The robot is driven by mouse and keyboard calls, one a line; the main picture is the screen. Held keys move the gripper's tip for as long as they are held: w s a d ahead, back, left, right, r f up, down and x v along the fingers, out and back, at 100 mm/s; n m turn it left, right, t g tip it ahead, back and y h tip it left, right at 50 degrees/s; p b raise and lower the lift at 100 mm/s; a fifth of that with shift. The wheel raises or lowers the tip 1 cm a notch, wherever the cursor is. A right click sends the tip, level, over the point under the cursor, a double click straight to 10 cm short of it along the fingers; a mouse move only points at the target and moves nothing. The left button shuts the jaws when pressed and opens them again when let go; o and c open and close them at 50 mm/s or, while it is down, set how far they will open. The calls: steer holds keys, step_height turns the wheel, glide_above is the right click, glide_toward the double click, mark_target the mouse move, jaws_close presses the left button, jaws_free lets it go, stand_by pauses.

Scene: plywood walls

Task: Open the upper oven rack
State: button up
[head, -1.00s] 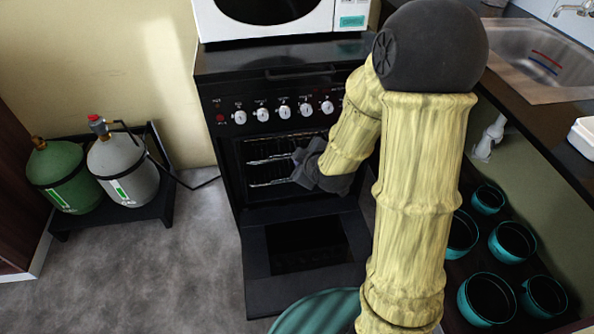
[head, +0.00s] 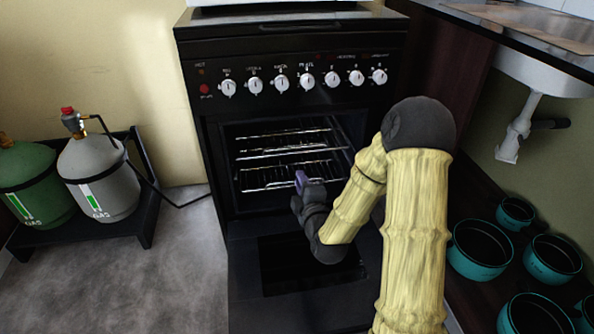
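The black oven (head: 213,165) stands ahead with its door (head: 245,280) folded down and its cavity exposed. The upper oven rack (head: 265,151), a wire grid, sits inside the cavity. A lower wire rack (head: 262,184) is below it. Both appear to lie within the cavity. My gripper (head: 302,180) is at the oven mouth, in front of the lower rack in the picture and below the upper rack. A purplish part shows at its tip. Its fingers are small and seen from behind, so I cannot tell whether they are open or touch a rack.
Green (head: 35,180) and grey (head: 98,180) gas cylinders stand on a black stand at left, with a hose running towards the oven. Several teal pots (head: 480,250) are on the low shelf at right, under the sink. Grey floor (head: 185,260) is free left of the oven door.

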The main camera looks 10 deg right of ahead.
step_height(320, 180, down, 6)
steer(key=d+t+h+b, duration=0.2)
steer(key=b, duration=0.3)
steer(key=shift+n+b, duration=0.3)
steer(key=shift+r, duration=0.1)
steer(key=shift+r, duration=0.1)
